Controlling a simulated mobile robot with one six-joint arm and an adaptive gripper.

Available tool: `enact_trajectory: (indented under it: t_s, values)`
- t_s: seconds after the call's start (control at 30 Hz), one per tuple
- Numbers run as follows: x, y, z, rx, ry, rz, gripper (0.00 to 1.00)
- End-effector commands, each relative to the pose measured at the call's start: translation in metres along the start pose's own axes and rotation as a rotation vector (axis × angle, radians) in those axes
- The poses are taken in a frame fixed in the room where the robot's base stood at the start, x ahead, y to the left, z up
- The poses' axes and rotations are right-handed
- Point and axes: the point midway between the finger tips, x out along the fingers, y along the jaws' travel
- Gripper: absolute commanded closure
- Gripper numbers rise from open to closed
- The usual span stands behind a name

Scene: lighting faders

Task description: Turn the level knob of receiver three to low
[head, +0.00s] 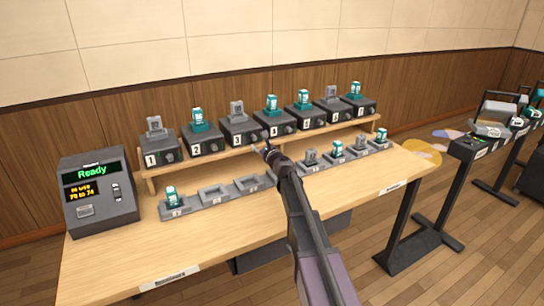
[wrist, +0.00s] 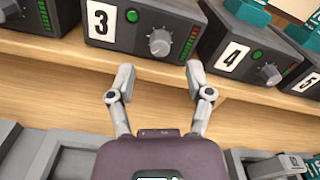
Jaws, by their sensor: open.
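Receiver three (head: 239,132) is a dark box marked 3 on the raised wooden shelf in the head view, with a grey block on top. In the wrist view receiver three (wrist: 128,18) shows its number plate, a lit green button and a bar of green and red lights. Its grey level knob (wrist: 160,42) sticks out at the lower right of its front, beside the lights. My gripper (wrist: 160,75) is open and empty, its fingers apart, below and in front of the knob and not touching it. In the head view my gripper (head: 270,151) is in front of the shelf; its fingertips are too small to tell apart.
Receiver four (wrist: 247,52) stands close on the right, with its own knob (wrist: 269,74). A row of grey trays (head: 210,197) lies below on the table, some holding teal or grey blocks. A display box (head: 98,190) reading Ready stands at the left.

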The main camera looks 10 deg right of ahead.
Motion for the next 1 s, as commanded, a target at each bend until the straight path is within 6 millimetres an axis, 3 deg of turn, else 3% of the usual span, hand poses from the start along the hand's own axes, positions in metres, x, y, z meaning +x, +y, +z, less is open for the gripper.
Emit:
enact_trajectory:
  t_s: [0.03,0.5,0.7,1.0]
  values:
    - [-0.011,0.001,0.000,-0.001,0.000,0.000,0.34]
    - [-0.074,0.001,0.000,-0.002,0.001,0.000,0.34]
    - [-0.090,0.000,0.000,-0.002,0.001,0.000,0.34]
    - [-0.095,0.000,0.000,-0.002,0.001,0.000,0.34]
